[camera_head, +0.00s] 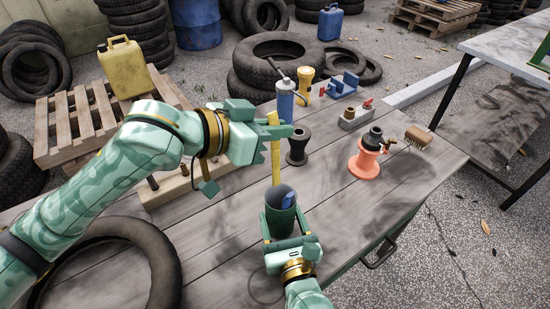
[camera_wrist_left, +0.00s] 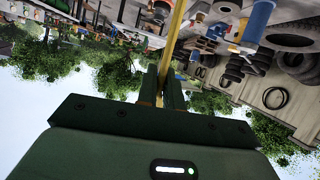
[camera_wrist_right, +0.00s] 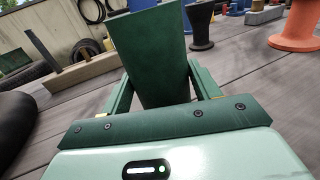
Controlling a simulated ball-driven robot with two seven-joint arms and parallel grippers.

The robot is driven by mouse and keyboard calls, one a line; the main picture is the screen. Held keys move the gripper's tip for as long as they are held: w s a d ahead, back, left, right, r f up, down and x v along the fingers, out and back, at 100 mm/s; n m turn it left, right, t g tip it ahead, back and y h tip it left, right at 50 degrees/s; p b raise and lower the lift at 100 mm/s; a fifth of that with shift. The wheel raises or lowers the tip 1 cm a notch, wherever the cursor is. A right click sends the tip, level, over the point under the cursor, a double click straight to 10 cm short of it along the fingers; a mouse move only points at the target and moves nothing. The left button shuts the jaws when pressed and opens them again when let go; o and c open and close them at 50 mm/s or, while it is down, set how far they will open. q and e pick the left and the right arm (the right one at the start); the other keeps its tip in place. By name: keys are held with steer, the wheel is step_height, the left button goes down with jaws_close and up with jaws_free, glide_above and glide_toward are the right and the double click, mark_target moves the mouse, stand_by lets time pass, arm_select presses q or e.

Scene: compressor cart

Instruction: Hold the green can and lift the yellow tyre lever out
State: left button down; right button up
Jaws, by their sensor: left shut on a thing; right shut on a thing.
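The green can (camera_head: 281,222) stands on the wooden bench, with a blue object (camera_head: 289,200) in its mouth. My right gripper (camera_head: 286,243) is shut around the can low down; the can also fills the space between its fingers in the right wrist view (camera_wrist_right: 153,65). My left gripper (camera_head: 272,130) is shut on the yellow tyre lever (camera_head: 277,160) near its upper end, above the can. The lever hangs nearly upright, its lower end at the can's far rim; I cannot tell whether its tip is inside. It also shows in the left wrist view (camera_wrist_left: 176,38).
Behind stand a black spool-like part (camera_head: 297,148), a blue cylinder (camera_head: 285,102) and a yellow torch-like object (camera_head: 305,82). An orange spool (camera_head: 364,162) and a brush (camera_head: 418,135) lie right. A tyre (camera_head: 150,240) lies at front left.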

arm_select(q)
step_height(320, 180, up, 4)
steer(key=shift+r, duration=0.25)
arm_select(e)
steer(key=o, duration=1.1)
